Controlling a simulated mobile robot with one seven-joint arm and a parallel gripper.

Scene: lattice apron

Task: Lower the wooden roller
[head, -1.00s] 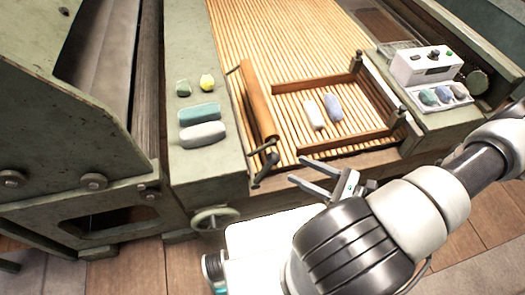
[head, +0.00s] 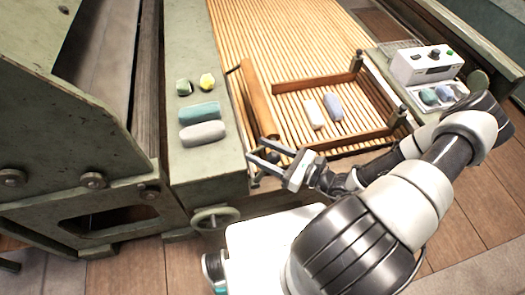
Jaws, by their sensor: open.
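The wooden roller (head: 258,101) is a long brown cylinder. It lies lengthwise along the left side of the wooden frame, over the slatted bed. Its near end comes down close to my gripper (head: 256,152). My gripper is open, with its two fingers pointing left at the bed's near edge, just below the roller's near end. The dark handle seen at that end earlier is mostly hidden behind the fingers. I cannot tell whether the fingers touch it.
The wooden frame (head: 344,141) holds a white and a blue-grey piece on the slats. Several coloured pieces rest on the green left rail (head: 215,168). A white control box (head: 420,66) and a tray of stones stand at right. A handwheel (head: 215,218) sits below the rail.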

